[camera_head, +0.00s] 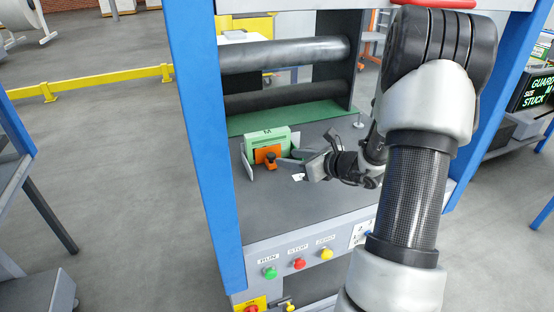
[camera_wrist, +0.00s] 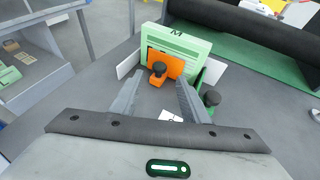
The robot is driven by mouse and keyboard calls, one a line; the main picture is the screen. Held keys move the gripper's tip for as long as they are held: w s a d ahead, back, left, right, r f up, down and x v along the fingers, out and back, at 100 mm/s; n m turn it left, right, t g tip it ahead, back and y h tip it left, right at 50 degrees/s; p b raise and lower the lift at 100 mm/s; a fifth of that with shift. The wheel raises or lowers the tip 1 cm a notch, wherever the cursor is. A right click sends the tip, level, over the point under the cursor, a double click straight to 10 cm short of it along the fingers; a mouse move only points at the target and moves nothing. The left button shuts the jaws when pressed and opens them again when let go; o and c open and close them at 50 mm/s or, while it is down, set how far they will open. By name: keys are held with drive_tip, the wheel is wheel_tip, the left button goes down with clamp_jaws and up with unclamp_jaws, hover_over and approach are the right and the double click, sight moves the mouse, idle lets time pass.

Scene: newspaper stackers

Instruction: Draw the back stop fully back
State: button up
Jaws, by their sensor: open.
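The orange back stop (camera_head: 266,155) with a dark knob stands against a pale green block marked M (camera_head: 268,138) on the grey machine bed. In the wrist view the orange back stop (camera_wrist: 163,64) and its dark knob (camera_wrist: 159,69) are just beyond my fingertips, in front of the green block (camera_wrist: 183,45). My gripper (camera_head: 283,160) is open, with its fingers pointing at the stop. In the wrist view my gripper (camera_wrist: 155,84) has its fingers spread to either side of the knob. I cannot tell whether either finger touches it.
Grey side plates (camera_head: 247,160) flank the block. Two dark rollers (camera_head: 285,54) lie across behind it, above a green strip. Blue posts (camera_head: 205,130) frame the bed. RUN, STOP and ZERO buttons (camera_head: 299,264) line the front edge. A white label (camera_wrist: 171,116) lies on the bed.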

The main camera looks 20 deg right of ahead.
sight(273, 156)
drive_tip(key=b+x, duration=0.1)
drive_tip(key=x, duration=0.6)
drive_tip(key=shift+s, duration=0.1)
clamp_jaws()
